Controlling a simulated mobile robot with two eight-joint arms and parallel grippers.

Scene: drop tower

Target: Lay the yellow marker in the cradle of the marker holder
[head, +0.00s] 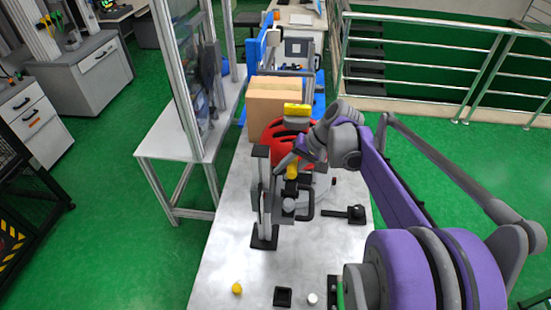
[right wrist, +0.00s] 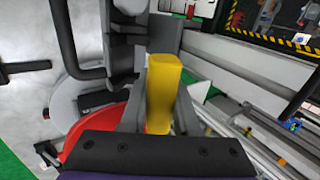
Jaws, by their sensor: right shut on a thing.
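The yellow marker (right wrist: 160,92) is held upright between the grey fingers of my right gripper (right wrist: 158,118) in the right wrist view. In the head view the right gripper (head: 289,168) is beside the upright grey stand, with the yellow marker (head: 292,171) showing at its tip. The stand (head: 264,200), which seems to be the marker holder, has a dark foot and a grey bracket with a black handle (head: 305,203). The cradle cannot be made out clearly, and I cannot tell whether the marker touches it. My left gripper is not in view.
A red helmet (head: 285,136) and a cardboard box (head: 275,100) are behind the stand. A small yellow piece (head: 237,288), a black square (head: 283,297) and a black tool (head: 345,214) lie on the white table (head: 215,265). The table's left front is mostly clear.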

